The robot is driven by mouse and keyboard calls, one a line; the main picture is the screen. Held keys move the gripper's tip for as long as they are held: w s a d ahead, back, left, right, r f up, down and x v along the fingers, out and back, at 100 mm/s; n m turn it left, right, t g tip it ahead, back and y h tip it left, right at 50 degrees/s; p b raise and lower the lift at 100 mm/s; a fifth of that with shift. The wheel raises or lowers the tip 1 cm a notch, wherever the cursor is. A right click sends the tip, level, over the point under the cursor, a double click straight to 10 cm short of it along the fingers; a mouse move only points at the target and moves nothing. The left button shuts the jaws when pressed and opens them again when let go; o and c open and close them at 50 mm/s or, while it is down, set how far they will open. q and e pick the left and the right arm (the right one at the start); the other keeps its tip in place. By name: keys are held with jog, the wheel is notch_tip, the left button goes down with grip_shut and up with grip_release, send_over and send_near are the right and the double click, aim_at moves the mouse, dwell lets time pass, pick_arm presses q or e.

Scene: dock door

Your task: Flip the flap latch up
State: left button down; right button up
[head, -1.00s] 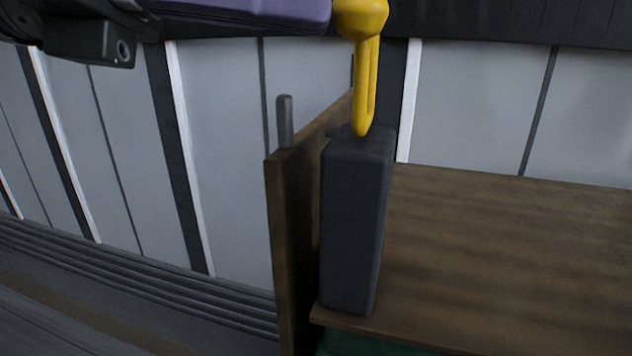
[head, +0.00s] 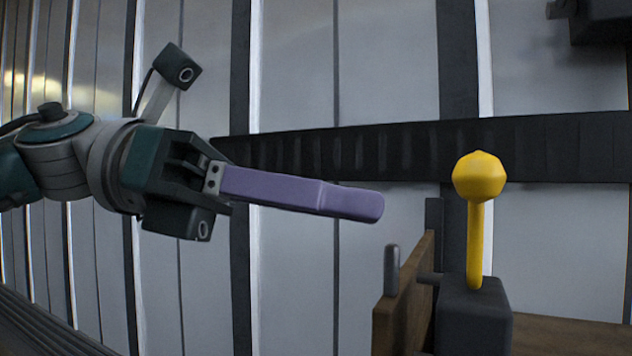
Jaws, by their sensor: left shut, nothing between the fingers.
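The latch is a yellow lever (head: 476,235) with a faceted round yellow knob at its top. It stands upright on a dark grey block (head: 474,318) at the lower right of the head view. My left gripper (head: 378,206) comes in from the left with its purple fingers shut together and nothing between them. Its fingertips point right and end left of the lever, slightly below knob height in the picture, with a clear gap between. My right gripper is not in view.
A brown wooden panel (head: 402,305) with a short grey pin (head: 391,270) stands just left of the block. A wooden surface (head: 570,335) lies to its right. A dark horizontal beam (head: 560,150) crosses behind, in front of pale wall panels. A dark part hangs at the top right.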

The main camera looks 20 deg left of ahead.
pick_arm(q)
jog(key=r+v, duration=0.2)
jog(key=v, duration=0.7)
jog(key=shift+d, duration=0.25)
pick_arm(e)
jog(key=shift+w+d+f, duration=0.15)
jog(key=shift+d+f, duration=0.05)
pick_arm(q)
jog(key=shift+r, duration=0.2)
